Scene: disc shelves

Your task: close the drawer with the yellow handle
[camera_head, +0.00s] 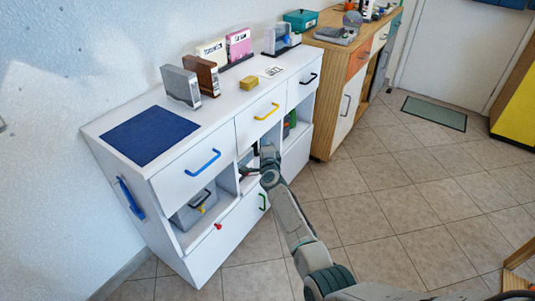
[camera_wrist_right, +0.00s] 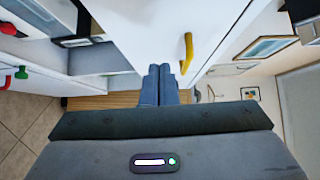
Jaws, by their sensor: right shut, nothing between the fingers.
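The drawer with the yellow handle (camera_head: 246,127) is in the top row of the white cabinet, between the blue-handled and black-handled drawers. Its yellow handle (camera_head: 267,112) faces the room. I cannot tell clearly how far its front stands out from its neighbours. My right gripper (camera_head: 258,164) is below this drawer, in front of the open compartments. In the right wrist view its fingers (camera_wrist_right: 160,72) are together and empty, with the white drawer front (camera_wrist_right: 212,25) and yellow handle (camera_wrist_right: 188,52) just beyond, apart from the fingertips. My left gripper is not in view.
The cabinet top holds a blue mat (camera_head: 150,134), upright boxes and a yellow block (camera_head: 248,83). A grey box (camera_head: 195,212) sits in the lower left compartment. A wooden cabinet (camera_head: 325,105) stands beyond.

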